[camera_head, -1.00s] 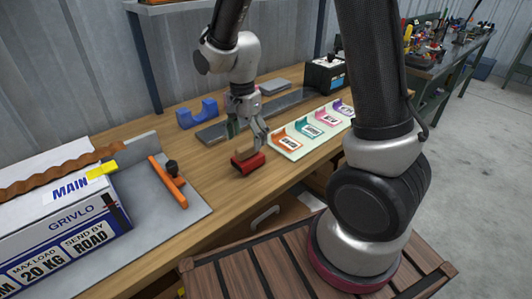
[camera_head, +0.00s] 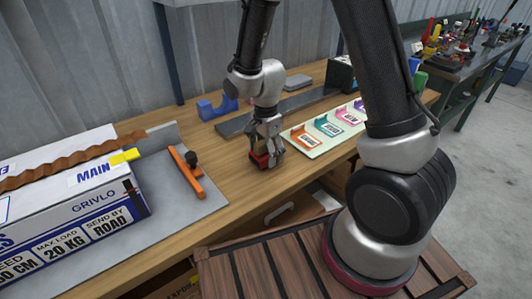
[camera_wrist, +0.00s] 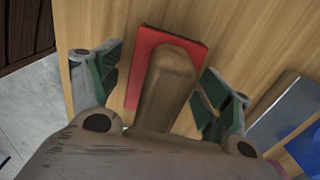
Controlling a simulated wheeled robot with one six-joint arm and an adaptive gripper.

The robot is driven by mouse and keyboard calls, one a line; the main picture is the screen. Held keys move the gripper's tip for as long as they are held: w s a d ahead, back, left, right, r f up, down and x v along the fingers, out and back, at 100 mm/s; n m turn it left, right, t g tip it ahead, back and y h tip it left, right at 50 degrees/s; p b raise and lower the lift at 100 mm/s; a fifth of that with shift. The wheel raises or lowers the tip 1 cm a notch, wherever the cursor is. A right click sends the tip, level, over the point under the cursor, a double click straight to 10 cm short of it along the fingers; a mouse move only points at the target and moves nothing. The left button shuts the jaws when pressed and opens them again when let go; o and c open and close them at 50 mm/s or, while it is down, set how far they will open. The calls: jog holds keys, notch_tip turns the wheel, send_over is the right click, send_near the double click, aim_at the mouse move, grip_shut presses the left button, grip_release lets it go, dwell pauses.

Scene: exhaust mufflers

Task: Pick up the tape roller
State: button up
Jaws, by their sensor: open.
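A red block with a wooden handle lies on the wooden bench; it appears to be the tape roller (camera_head: 259,161). In the wrist view its red base (camera_wrist: 143,66) and wooden handle (camera_wrist: 168,88) show between my fingers. My gripper (camera_head: 265,148) is down over it in the head view, hiding much of the handle. In the wrist view my gripper (camera_wrist: 160,68) is open, one green-padded finger on each side of the handle, with visible gaps on both sides.
An orange tool (camera_head: 188,174) on a grey plate and a large white box (camera_head: 70,215) are at left. A blue holder (camera_head: 216,107) and a grey strip (camera_head: 235,126) lie behind. A pale board with coloured pieces (camera_head: 312,152) is close on the right.

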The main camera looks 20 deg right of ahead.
jog(key=c, duration=1.2)
